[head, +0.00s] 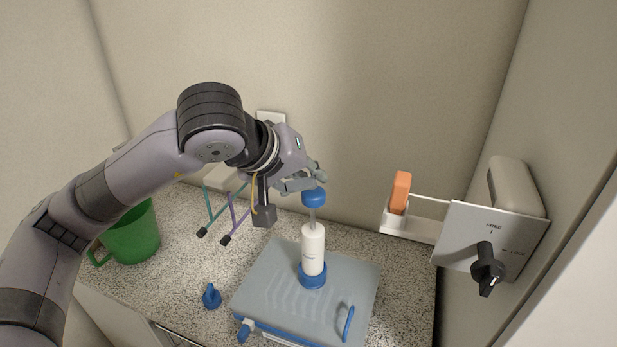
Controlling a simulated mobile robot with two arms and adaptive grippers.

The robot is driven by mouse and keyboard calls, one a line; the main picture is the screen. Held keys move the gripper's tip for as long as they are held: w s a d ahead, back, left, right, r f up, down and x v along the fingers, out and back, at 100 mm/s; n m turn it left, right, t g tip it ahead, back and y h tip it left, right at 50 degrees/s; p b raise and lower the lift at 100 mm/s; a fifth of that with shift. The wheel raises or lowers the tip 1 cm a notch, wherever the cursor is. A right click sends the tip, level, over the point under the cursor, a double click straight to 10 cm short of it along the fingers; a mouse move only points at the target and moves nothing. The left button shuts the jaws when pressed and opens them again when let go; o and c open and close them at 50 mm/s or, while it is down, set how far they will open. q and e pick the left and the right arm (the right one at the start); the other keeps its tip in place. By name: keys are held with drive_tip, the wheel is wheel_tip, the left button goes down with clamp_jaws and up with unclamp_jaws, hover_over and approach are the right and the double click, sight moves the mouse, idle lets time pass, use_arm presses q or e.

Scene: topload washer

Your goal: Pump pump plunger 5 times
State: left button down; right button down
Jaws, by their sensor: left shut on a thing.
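The pump is a white upright cylinder (313,250) with a blue collar at its foot, standing on a grey-blue lid with blue trim (268,278). Its plunger has a thin grey rod and a blue knob (314,198) at the top; the rod shows above the cylinder, so the plunger is raised. My left gripper (310,182) comes in from the upper left and is shut on the blue knob. The fingers hide the top of the knob. My right gripper is not in view.
A green mug (133,235) stands at the left of the speckled counter. A small blue part (211,296) lies left of the lid. An orange object (400,192) sits in a white wall holder. A plate with a black knob (488,268) is at the right.

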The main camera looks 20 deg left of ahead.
use_arm(q)
wheel_tip(320, 180, up, 6)
drive_tip(key=p, duration=0.3)
drive_tip(key=shift+f, duration=0.1)
drive_tip(key=c, duration=2)
unclamp_jaws()
drive_tip(key=shift+d, duration=0.1)
drive_tip(key=shift+c, duration=1.4)
drive_tip(key=shift+d+r+m+g, duration=0.45)
drive_tip(key=shift+m+g, duration=0.15)
drive_tip(key=shift+m, duration=0.1)
clamp_jaws()
wheel_tip(320, 180, up, 8)
drive_tip(key=s+m+g+y, duration=0.2)
drive_tip(key=m+g+y, duration=0.1)
drive_tip(key=m+g, duration=0.1)
drive_tip(key=shift+s, duration=0.3)
drive_tip(key=shift+d, duration=0.1)
